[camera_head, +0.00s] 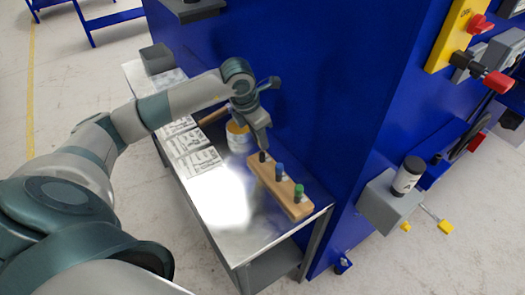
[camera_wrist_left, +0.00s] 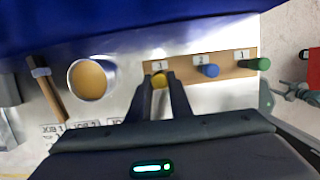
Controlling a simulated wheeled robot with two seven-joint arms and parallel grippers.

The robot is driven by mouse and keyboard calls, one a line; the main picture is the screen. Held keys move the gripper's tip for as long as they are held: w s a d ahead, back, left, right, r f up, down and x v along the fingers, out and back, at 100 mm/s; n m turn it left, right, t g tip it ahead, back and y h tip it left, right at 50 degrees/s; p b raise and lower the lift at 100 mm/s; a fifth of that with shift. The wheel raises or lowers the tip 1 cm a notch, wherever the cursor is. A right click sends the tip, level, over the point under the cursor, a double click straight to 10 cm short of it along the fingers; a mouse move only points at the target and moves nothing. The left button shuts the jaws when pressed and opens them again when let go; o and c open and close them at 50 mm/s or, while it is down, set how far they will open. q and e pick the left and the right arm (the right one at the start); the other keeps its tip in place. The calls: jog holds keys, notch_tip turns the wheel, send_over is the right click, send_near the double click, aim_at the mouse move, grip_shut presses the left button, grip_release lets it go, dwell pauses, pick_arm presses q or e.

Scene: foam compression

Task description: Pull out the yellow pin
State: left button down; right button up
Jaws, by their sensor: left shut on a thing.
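The yellow pin (camera_wrist_left: 159,81) shows in the left wrist view between the two dark fingers of my left gripper (camera_wrist_left: 159,84), which is shut on it. In the head view my left gripper (camera_head: 262,154) points down at the far end of the wooden block (camera_head: 267,179), and the yellow pin is hidden there. I cannot tell whether the pin is still seated in the block. The blue pin (camera_head: 280,171) and the green pin (camera_head: 298,192) stand upright in the block, in a row with the gripper. My right gripper is in neither view.
The block lies on a metal table (camera_head: 222,209) against a blue wall (camera_head: 330,90). A round container (camera_head: 238,139) stands just beyond the block, with a wooden-handled tool (camera_wrist_left: 50,93) beside it. Printed sheets (camera_head: 198,161) lie left of the container. The front of the table is clear.

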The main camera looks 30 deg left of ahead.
pick_arm(q)
jog(key=shift+r, duration=0.2)
jog(key=shift+w+p+v, duration=0.25)
jog(key=shift+p+v, duration=0.35)
jog(key=shift+v, duration=0.55)
jog(key=shift+w+p+v, duration=0.25)
jog(key=shift+p+v, duration=0.35)
jog(key=shift+v, duration=0.55)
